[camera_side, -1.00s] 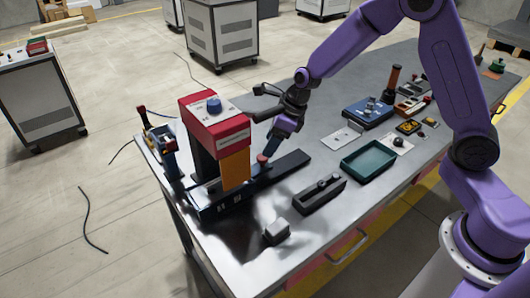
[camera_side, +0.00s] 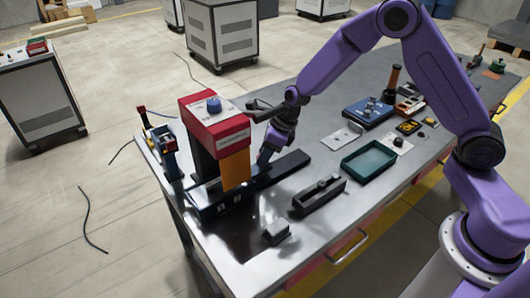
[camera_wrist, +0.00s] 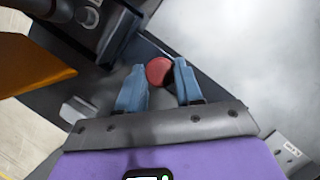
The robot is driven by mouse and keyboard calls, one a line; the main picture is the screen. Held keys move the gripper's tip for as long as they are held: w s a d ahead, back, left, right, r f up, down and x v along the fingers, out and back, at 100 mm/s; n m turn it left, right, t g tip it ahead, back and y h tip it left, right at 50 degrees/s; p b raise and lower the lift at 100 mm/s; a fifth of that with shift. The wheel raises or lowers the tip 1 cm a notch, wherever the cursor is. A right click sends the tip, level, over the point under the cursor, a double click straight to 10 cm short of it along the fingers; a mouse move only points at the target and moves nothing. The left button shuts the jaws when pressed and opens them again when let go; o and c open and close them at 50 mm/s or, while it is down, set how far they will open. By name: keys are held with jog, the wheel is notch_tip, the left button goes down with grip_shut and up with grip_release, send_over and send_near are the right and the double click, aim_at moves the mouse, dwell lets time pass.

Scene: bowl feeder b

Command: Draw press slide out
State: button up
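The press (camera_side: 215,118) has a red top with a blue knob, a black body and an orange front panel. Its black slide (camera_side: 285,168) lies along the base and sticks out to the right of the press. A round red knob (camera_wrist: 159,71) on the slide shows between my fingertips in the wrist view; the side view hides it behind my fingers. My gripper (camera_side: 264,161) is low over the slide, right beside the orange panel. Its two blue fingers (camera_wrist: 159,76) stand apart, one on each side of the knob. Firm contact cannot be made out.
A black block with a knob (camera_side: 320,194), a small grey block (camera_side: 276,232) and a green tray (camera_side: 369,161) lie at the front and right. A blue box (camera_side: 368,112) sits farther back. The press body stands close to my gripper's left.

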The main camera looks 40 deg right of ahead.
jog(key=d, duration=2.3)
grip_shut()
jog(key=shift+d, duration=0.15)
jog(key=o, duration=1)
grip_release()
jog(key=shift+o, duration=0.4)
jog(key=v, duration=1.7)
jog(key=shift+r, duration=0.2)
jog(key=shift+s, duration=0.1)
